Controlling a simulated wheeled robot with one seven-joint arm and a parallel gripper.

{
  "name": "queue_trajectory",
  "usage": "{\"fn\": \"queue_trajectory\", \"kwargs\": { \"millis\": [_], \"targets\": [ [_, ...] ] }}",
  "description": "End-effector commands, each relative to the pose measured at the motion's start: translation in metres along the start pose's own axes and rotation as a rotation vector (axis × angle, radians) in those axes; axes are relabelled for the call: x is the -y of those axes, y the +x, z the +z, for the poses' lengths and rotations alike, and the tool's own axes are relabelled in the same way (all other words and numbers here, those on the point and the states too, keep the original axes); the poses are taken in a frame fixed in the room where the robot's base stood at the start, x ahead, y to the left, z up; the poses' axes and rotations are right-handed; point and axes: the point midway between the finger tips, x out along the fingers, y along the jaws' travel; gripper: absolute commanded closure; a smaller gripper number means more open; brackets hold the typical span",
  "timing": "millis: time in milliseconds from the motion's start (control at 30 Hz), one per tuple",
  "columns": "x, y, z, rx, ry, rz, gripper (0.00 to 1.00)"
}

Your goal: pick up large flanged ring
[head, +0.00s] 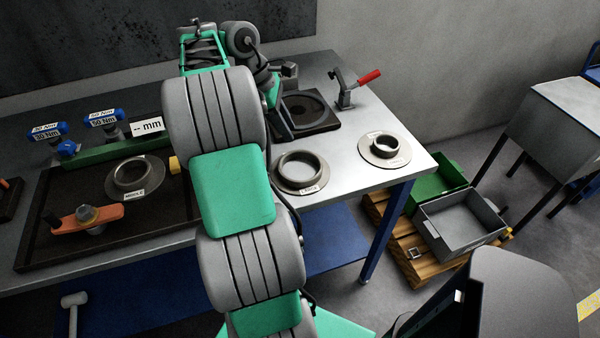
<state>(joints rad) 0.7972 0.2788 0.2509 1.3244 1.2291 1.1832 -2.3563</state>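Three metal flanged rings show in the head view. The ring at the table's middle front (299,190) looks the largest in opening, with a wide flat flange and a small white label too small to read. My arm partly covers its left edge. A smaller flanged ring (384,158) lies to its right near the table corner. Another flanged ring (131,193) with a label lies in the dark tray on the left. My gripper (283,122) is mostly hidden behind my arm, beyond the middle ring and beside a dark square fixture. Its fingers cannot be made out clearly.
The dark square fixture (311,122) and a red-handled clamp (353,90) stand at the back. The dark tray (33,258) also holds an orange tool (72,226). Grey and green bins (460,240) sit on a pallet right of the table (345,185).

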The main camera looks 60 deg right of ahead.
Motion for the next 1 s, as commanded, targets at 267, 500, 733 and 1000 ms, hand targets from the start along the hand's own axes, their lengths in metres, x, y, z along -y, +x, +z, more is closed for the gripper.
{"fn": "queue_trajectory", "kwargs": {
  "millis": [267,500,733,1000],
  "targets": [
    [0.0,0.042,0.001,0.001,-0.01,-0.007,0.7],
    [-0.001,0.08,0.001,0.0,-0.01,-0.005,0.7],
    [-0.001,0.079,0.002,0.001,-0.011,-0.005,0.7],
    [-0.001,0.079,0.002,0.001,-0.011,-0.005,0.91]
  ]
}}
